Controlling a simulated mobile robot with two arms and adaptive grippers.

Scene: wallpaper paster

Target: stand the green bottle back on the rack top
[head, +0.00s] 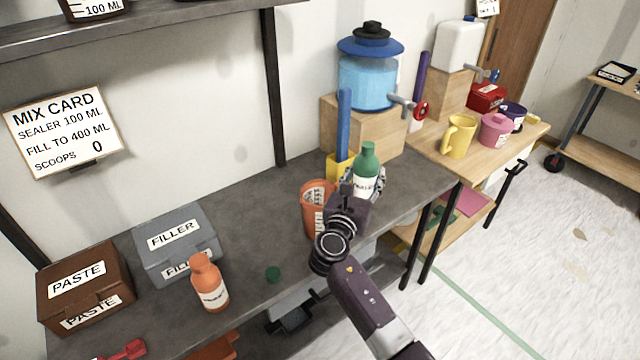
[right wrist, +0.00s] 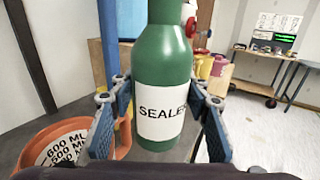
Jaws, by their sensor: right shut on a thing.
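The green bottle (head: 367,160) with a white label is upright in my right gripper (head: 362,185), above the back right part of the grey bench (head: 250,210). In the right wrist view the bottle (right wrist: 165,55) fills the middle, its label reads SEALER, and the blue fingers of my right gripper (right wrist: 160,110) are shut on its sides. The bottle's top looks green. I cannot tell whether its base touches the bench. My left gripper is not in view. Which surface is the rack top is not clear; a dark shelf (head: 150,28) runs along the upper left.
An orange measuring cup (head: 316,195) stands just left of the bottle. A small green cap (head: 273,274) and an orange bottle (head: 208,283) are on the bench, near the FILLER (head: 178,240) and PASTE (head: 85,285) boxes. A blue dispenser (head: 368,80) stands behind.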

